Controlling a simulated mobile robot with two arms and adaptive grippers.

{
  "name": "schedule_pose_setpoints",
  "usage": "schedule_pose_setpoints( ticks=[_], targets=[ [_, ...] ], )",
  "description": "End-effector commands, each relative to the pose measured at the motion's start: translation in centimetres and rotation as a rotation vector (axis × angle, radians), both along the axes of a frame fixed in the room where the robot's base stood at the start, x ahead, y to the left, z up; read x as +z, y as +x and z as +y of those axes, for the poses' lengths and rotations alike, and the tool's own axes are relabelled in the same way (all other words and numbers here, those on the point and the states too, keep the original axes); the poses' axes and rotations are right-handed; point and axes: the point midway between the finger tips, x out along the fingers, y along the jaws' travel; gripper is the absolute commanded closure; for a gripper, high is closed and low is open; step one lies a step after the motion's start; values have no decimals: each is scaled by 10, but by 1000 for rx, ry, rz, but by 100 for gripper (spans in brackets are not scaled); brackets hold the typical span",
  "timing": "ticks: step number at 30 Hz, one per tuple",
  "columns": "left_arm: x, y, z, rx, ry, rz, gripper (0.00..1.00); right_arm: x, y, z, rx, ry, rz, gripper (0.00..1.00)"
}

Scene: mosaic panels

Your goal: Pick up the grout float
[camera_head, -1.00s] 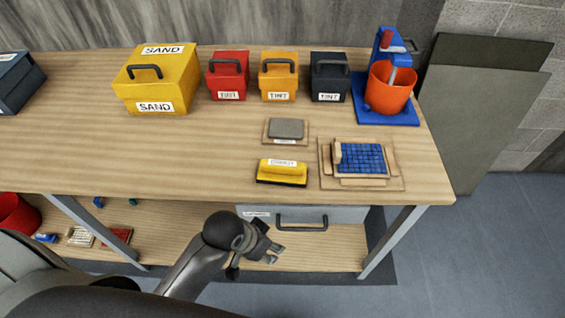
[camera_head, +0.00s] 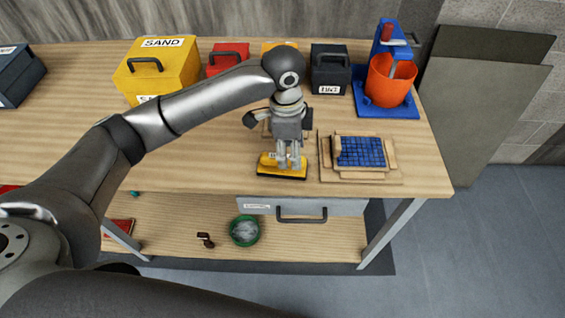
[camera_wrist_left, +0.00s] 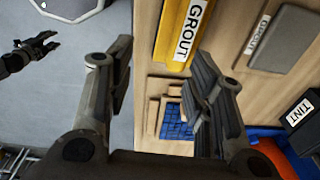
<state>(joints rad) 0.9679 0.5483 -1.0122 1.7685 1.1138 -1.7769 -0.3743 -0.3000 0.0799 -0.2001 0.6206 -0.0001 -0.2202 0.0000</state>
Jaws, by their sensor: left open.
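The grout float (camera_head: 268,170) is a yellow block on a dark base, lying near the front edge of the workbench. In the left wrist view, its yellow body (camera_wrist_left: 172,40) carries a white GROUT label. My left gripper (camera_head: 290,166) points down at the float in the head view, its open fingers over the float's right part. Its fingers hide some of the float, and I cannot tell whether they touch it. In the left wrist view, the float lies beyond the parted fingers (camera_wrist_left: 162,62). A dark gripper, seemingly my right one (camera_wrist_left: 45,44), shows at the left there, over the floor.
A tray of blue mosaic tiles (camera_head: 391,174) lies just right of the float. A grey slab (camera_wrist_left: 285,35) with a label lies behind it, mostly hidden by my arm in the head view. Boxes and an orange bucket (camera_head: 391,84) stand at the back.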

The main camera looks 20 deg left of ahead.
Motion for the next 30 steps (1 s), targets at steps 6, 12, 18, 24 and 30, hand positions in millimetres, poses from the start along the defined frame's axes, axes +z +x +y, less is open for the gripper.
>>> schedule_pose_setpoints(
  ticks=[6, 12, 18, 24, 30],
  targets=[
    [34, 22, 32, -2, 65, 20, 52, 0, 0, 0, 0, 0, 0, 60],
    [26, 24, 37, 0, 74, 33, 52, 4, 0, 0, 0, 0, 0, 60],
    [-5, 24, 36, 0, 74, 30, 52, 10, 0, 0, 0, 0, 0, 60],
    [-20, 23, 34, -2, 73, 29, 52, 14, 0, 0, 0, 0, 0, 60],
    [-46, 21, 27, -2, 74, 30, 52, 30, 0, 0, 0, 0, 0, 60]
  ],
)
